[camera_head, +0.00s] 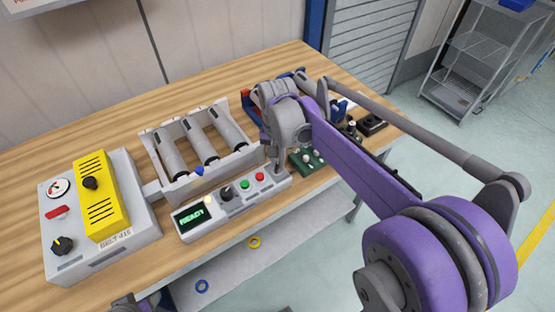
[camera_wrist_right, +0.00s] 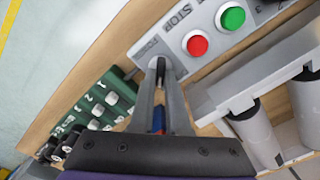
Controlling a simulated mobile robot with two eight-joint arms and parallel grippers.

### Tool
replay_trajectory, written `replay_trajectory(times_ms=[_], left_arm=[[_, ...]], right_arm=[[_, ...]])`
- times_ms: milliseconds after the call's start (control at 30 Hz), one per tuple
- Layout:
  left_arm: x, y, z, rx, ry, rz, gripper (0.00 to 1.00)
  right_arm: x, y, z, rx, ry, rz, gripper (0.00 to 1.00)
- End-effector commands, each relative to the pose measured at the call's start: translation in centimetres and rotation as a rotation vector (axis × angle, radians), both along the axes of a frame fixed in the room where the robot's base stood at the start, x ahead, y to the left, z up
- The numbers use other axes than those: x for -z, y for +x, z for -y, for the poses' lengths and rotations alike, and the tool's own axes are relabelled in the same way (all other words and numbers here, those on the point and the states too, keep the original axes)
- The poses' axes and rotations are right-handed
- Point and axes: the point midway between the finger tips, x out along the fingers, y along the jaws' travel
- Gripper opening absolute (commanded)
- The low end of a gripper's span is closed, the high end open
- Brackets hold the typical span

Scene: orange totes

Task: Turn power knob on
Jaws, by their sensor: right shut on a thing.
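My right gripper (camera_head: 275,168) is at the panel's right end, beyond the red button. In the right wrist view its fingers (camera_wrist_right: 161,68) are shut on a small dark knob (camera_wrist_right: 157,63) on the panel, beside the red STOP button (camera_wrist_right: 197,43). The knob is mostly hidden by the fingers, so its angle cannot be read. Part of my left arm's end (camera_head: 140,304) shows at the bottom edge; its jaws cannot be made out.
A grey box (camera_head: 125,225) with a yellow cover, gauge and black knobs stands at left. A tray (camera_head: 178,190) of grey rollers lies behind the panel. A green block (camera_head: 302,163) with knobs sits right of the gripper. Bare wooden table (camera_head: 95,125) lies behind.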

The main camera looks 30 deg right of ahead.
Motion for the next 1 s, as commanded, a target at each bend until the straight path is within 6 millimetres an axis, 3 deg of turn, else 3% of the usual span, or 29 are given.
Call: replay_trajectory(times_ms=[200,233,367,733,1000], left_arm=[[0.0,0.0,0.0,0.0,0.0,0.0,0.5],[0.0,0.0,0.0,0.0,0.0,0.0,0.5],[0.0,0.0,0.0,0.0,0.0,0.0,0.5],[-0.1,0.0,0.0,0.0,0.0,0.0,0.5],[-0.5,0.1,0.0,0.0,0.0,0.002,0.5]], right_arm=[[0.0,0.0,0.0,0.001,0.0,0.0,0.0],[0.0,0.0,0.0,0.001,0.0,0.0,0.19],[0.0,0.0,0.0,0.001,0.0,0.0,0.42],[-0.5,0.0,0.0,0.0,0.0,0.0,0.44],[-5.2,0.0,0.0,0.0,0.0,0.0,0.44]])
